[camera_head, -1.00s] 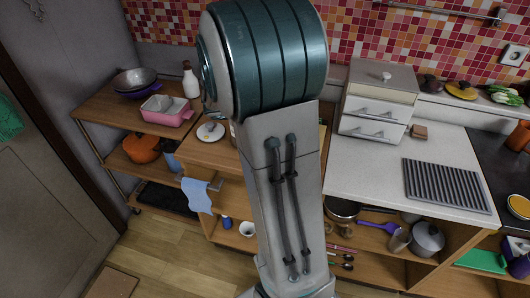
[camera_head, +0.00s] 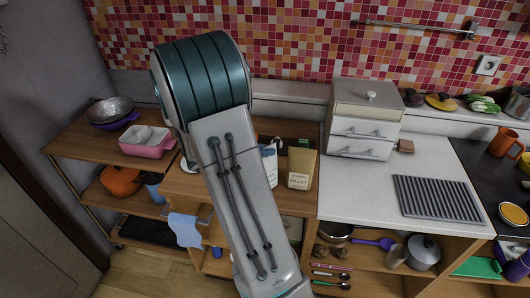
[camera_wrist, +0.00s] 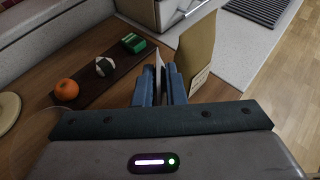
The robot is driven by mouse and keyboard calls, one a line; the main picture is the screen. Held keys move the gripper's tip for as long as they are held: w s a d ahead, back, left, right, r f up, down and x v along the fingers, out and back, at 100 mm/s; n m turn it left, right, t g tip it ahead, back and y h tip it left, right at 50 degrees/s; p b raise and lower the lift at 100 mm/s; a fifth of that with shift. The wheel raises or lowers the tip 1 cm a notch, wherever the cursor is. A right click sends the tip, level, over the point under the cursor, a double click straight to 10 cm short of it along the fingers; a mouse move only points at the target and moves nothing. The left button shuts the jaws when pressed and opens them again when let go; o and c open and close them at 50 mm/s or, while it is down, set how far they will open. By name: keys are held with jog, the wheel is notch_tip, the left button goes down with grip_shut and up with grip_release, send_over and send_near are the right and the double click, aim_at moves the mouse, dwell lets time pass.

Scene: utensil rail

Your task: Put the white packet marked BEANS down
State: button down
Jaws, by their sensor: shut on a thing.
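My gripper (camera_wrist: 160,86) shows blue fingers in the wrist view, shut on a thin white thing (camera_wrist: 158,62), which I take to be the white packet seen nearly edge-on. Its BEANS marking cannot be read there. In the head view part of a white packet (camera_head: 269,168) shows at the right edge of my arm, over the wooden counter; my arm hides the rest and most of the gripper. Whether the packet's base touches the counter is not clear. A tan packet marked MILLET (camera_head: 300,168) stands upright just right of it, and also close right of the fingers in the wrist view (camera_wrist: 196,50).
A dark board (camera_wrist: 88,88) with an orange (camera_wrist: 66,89), a rice ball (camera_wrist: 104,66) and a green block (camera_wrist: 133,42) lies left of the fingers. A white drawer box (camera_head: 364,127) stands on the pale worktop (camera_head: 350,190) to the right. Bare wood shows near the gripper's left.

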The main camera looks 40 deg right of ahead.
jog(key=shift+f, duration=0.4)
jog(key=c, duration=1.5)
grip_release()
jog(key=s+b+v, duration=0.1)
jog(key=b+v, duration=0.1)
jog(key=v, duration=1)
jog(key=s+a+m+t+y, duration=0.1)
jog(key=s+a+m+y, duration=0.3)
jog(key=a+m, duration=0.1)
jog(key=s+a+r+m+t+y, duration=0.1)
jog(key=s+a+m+y, duration=0.4)
jog(key=m, duration=0.1)
jog(key=s+a+r+m+t+y, duration=0.1)
jog(key=s+a+m+t+y, duration=0.1)
jog(key=s+a+m+y, duration=0.2)
jog(key=shift+s+a+r+m, duration=0.1)
jog(key=shift+s+a+m, duration=0.15)
jog(key=shift+m, duration=0.3)
jog(key=shift+s+a+r+m, duration=0.1)
jog(key=shift+s+a+m, duration=0.1)
jog(key=shift+a+m, duration=0.3)
